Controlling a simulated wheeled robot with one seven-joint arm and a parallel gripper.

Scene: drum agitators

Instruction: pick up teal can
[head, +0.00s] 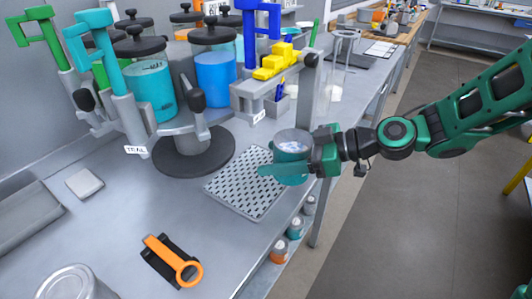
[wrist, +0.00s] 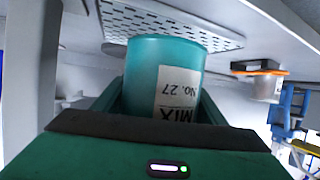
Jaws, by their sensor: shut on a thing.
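The teal can (head: 291,165) has a pale grey top and stands in my gripper's jaws at the right end of the perforated plate. In the wrist view the can (wrist: 150,75) fills the space between the jaws and carries a white label reading "MIX No. 27". My gripper (head: 288,168) is green and shut on the can, with one finger across its front. Whether the can's base touches the plate or is held above it, I cannot tell.
A perforated plate (head: 240,186) lies on the grey bench. A drum agitator (head: 190,125) with teal and blue canisters stands behind it. An orange ring tool (head: 176,262) lies at the front. Small jars (head: 295,228) sit below the bench edge. The bench front left of the plate is mostly clear.

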